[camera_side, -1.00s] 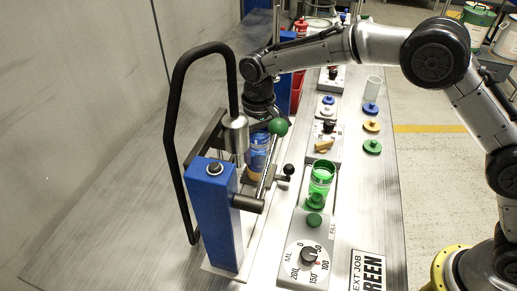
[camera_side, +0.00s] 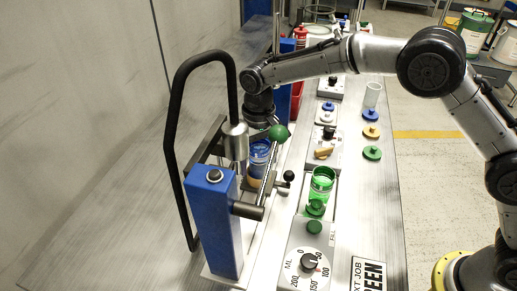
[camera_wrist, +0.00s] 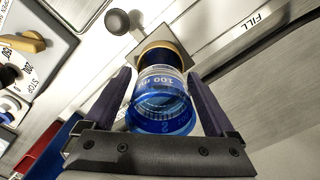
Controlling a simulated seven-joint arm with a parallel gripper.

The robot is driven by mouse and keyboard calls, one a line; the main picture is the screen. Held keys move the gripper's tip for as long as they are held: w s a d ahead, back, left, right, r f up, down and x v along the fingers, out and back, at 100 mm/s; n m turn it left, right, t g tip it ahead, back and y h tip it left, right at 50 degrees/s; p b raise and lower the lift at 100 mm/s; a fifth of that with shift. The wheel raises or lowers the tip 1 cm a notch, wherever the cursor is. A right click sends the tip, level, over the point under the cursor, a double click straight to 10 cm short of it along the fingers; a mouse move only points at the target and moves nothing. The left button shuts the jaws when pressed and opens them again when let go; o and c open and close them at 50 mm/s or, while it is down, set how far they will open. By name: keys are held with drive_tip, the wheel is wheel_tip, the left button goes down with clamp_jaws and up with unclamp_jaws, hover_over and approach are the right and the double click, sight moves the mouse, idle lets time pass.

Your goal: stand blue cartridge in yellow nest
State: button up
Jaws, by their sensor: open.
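The blue cartridge (camera_side: 259,152) stands at the blue press, its lower end at a tan-yellow ring, the nest (camera_side: 255,182). In the wrist view the clear and blue cartridge (camera_wrist: 163,98) reaches from between my fingers to the nest's yellow-rimmed dark ring (camera_wrist: 165,50). It looks upright; whether it is fully seated I cannot tell. My gripper (camera_wrist: 160,100) is open, with one dark finger on each side of the cartridge and a visible gap on at least the right side. In the side view my gripper (camera_side: 262,122) is partly hidden behind the press.
The blue press (camera_side: 215,225) with its black handle (camera_side: 172,120) and green knob (camera_side: 279,132) stands close beside my gripper. A green cartridge (camera_side: 321,185) stands at the fill station with a dial (camera_side: 309,262). Several coloured caps (camera_side: 371,131) lie at the right.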

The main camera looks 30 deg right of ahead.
wheel_tip(320, 180, up, 13)
drive_tip(key=shift+f, duration=0.1)
idle(0.3)
drive_tip(key=shift+d+r, duration=0.15)
drive_tip(key=shift+r, duration=0.15)
drive_tip(key=s+d+r+t, duration=0.3)
drive_tip(key=s+d+r, duration=0.6)
drive_tip(key=s+d, duration=0.4)
drive_tip(key=s+d+f+t, duration=0.1)
drive_tip(key=s+d+f, duration=0.2)
drive_tip(key=s, duration=0.6)
drive_tip(key=s+d+f+t, duration=0.1)
drive_tip(key=s+d+f, duration=0.3)
drive_tip(key=s, duration=0.5)
drive_tip(key=d, duration=0.2)
drive_tip(key=shift+s+d+f+t, duration=0.2)
drive_tip(key=shift+s+d+t, duration=0.1)
drive_tip(key=shift+s+d, duration=0.05)
